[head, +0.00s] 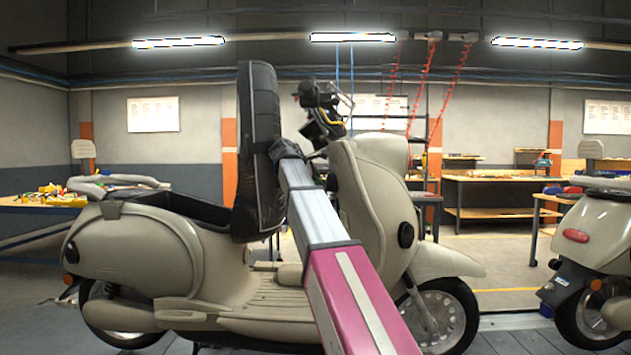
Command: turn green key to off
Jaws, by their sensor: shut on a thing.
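A beige scooter (368,205) stands side-on in the middle of the head view, its front wheel to the right. I cannot make out the green key in this view. My arm reaches from the lower right up to the space between the raised dark seat and the front shield, near dark handlebar parts (320,95) with a yellow strip. I cannot make out my gripper's fingers there. They are hidden or lost among the dark parts, so what they touch does not show.
The scooter's seat (261,150) stands upright just left of my arm, over an open compartment. A second scooter (597,235) is at the right edge. Workbenches (495,192) stand behind, and a table with loose parts (30,208) is at the left.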

